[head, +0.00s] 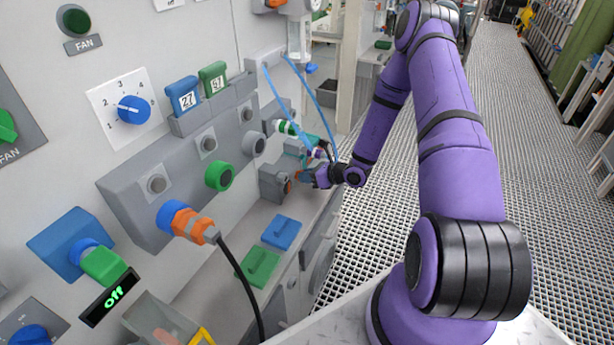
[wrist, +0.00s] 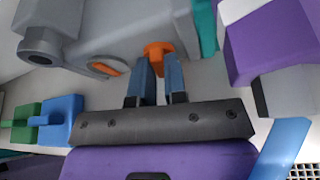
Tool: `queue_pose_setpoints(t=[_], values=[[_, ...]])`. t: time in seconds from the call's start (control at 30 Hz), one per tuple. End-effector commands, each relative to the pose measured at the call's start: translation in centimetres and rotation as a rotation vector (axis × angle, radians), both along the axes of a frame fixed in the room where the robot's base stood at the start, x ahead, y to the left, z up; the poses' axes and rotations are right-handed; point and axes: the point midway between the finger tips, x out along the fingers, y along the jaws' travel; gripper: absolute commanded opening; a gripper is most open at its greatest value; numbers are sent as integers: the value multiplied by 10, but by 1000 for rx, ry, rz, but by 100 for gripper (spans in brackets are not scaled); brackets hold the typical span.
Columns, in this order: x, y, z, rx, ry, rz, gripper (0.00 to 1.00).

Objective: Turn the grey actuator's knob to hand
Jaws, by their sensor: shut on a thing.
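My gripper (wrist: 158,68) is shut on an orange knob (wrist: 158,49) in the wrist view, with one blue-grey finger on each side of it. The knob sits on the underside of a grey body (wrist: 135,25), which looks like the grey actuator. The fingers partly hide the knob, and I cannot read its position. In the head view my gripper (head: 309,176) is small and far off, beside the grey housings near the wall. The knob cannot be told apart clearly there.
A grey part with an orange oval face (wrist: 108,67) lies left of the knob. A purple and grey block (wrist: 265,45) is close on the right. Blue tubes (head: 322,110) hang near my arm. The grated floor (head: 365,270) is clear.

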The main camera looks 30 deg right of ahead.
Motion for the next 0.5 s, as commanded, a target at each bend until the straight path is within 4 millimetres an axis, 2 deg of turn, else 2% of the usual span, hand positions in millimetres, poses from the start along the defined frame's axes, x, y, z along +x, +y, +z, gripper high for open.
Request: queue_pose_setpoints(t=[0.5], values=[[3, 4, 0, -37, -28, 6, 0]])
